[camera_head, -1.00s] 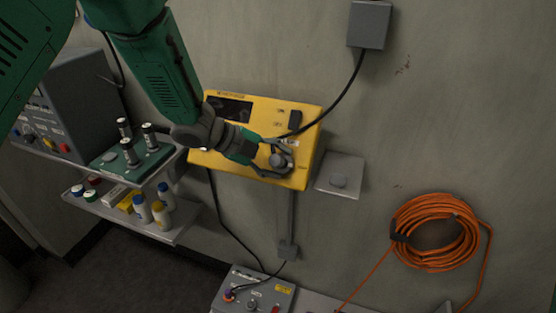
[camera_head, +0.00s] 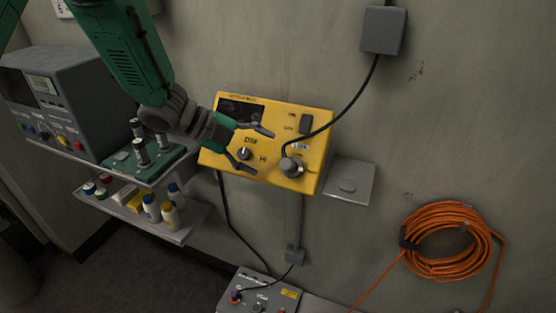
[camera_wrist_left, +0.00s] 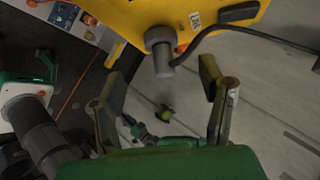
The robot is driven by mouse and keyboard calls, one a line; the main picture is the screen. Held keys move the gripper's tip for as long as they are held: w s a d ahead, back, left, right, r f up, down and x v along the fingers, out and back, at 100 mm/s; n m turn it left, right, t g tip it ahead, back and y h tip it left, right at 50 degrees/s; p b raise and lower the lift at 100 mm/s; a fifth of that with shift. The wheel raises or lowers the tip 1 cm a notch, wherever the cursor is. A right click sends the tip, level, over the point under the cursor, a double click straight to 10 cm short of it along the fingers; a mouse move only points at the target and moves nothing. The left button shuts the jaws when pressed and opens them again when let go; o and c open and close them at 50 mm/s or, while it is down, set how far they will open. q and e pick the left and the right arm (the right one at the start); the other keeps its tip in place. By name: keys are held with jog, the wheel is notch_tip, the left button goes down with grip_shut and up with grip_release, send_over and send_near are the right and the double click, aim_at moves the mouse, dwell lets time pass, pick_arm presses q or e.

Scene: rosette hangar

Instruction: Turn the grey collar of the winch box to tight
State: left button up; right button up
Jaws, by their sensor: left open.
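The winch box is a yellow box (camera_head: 318,150) on the wall in the head view. Its grey collar (camera_head: 291,166) sits at the lower right of the face, with a black cable running into it. The collar also shows in the left wrist view (camera_wrist_left: 160,48), beyond the fingertips. My left gripper (camera_head: 258,149) is open and empty, in front of the box's face and left of the collar, apart from it. In the left wrist view the open fingers (camera_wrist_left: 158,85) frame the space below the collar. My right gripper is not in view in the head view.
A dark dial (camera_head: 244,154) and a switch (camera_head: 305,123) are on the box's face. A grey wall box (camera_head: 384,30), a wall plate (camera_head: 348,182) and an orange cable coil (camera_head: 446,243) are to the right. A shelf with bottles (camera_head: 190,229) is at left.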

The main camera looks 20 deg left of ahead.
pick_arm(q)
jog(key=shift+v, duration=1.75)
jog(key=shift+f, duration=0.1)
jog(key=s+d+f+n+y+b, duration=0.15)
jog(key=s+f+n+b, duration=0.45)
jog(key=f, duration=0.8)
jog(key=s+f+n+y+b, duration=0.1)
jog(key=s+f+n+y, duration=0.25)
jog(key=f+n, duration=0.75)
jog(key=s+a+f+n+g+y+b, duration=0.2)
jog(key=s+f+n, duration=0.1)
jog(key=s+f, duration=0.5)
jog(key=s+a+f+n+g+y+b, duration=0.2)
jog(key=s+f, duration=0.7)
jog(key=s, duration=0.5)
jog(key=shift+n+g+b, duration=0.45)
jog(key=shift+n+g, duration=0.05)
jog(key=shift+n, duration=0.5)
